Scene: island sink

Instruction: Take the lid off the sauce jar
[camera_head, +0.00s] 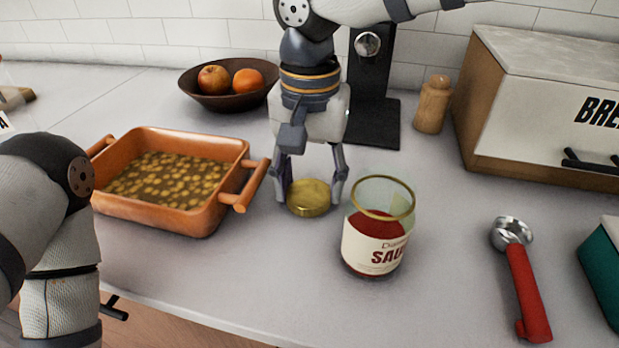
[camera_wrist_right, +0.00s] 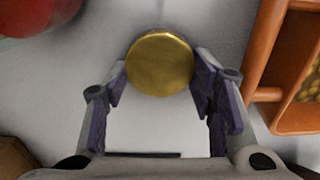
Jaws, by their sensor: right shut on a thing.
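The sauce jar (camera_head: 375,240) stands upright on the counter with its mouth uncovered and red sauce inside. Its gold lid (camera_head: 309,197) is apart from it, left of the jar, at or just above the counter; I cannot tell whether it touches. My right gripper (camera_head: 311,192) points down and is shut on the lid, a finger on each side. In the right wrist view the lid (camera_wrist_right: 160,62) sits between the fingertips (camera_wrist_right: 160,75). A red part of the jar (camera_wrist_right: 35,14) shows at the top left there. My left arm comes in at the left; its gripper is out of view.
An orange baking dish (camera_head: 190,215) stands close left of the lid. A fruit bowl (camera_head: 225,98), a black machine (camera_head: 372,120), a wooden shaker (camera_head: 433,105) and a bread box (camera_head: 540,105) stand behind. A red-handled scoop (camera_head: 525,290) lies at right.

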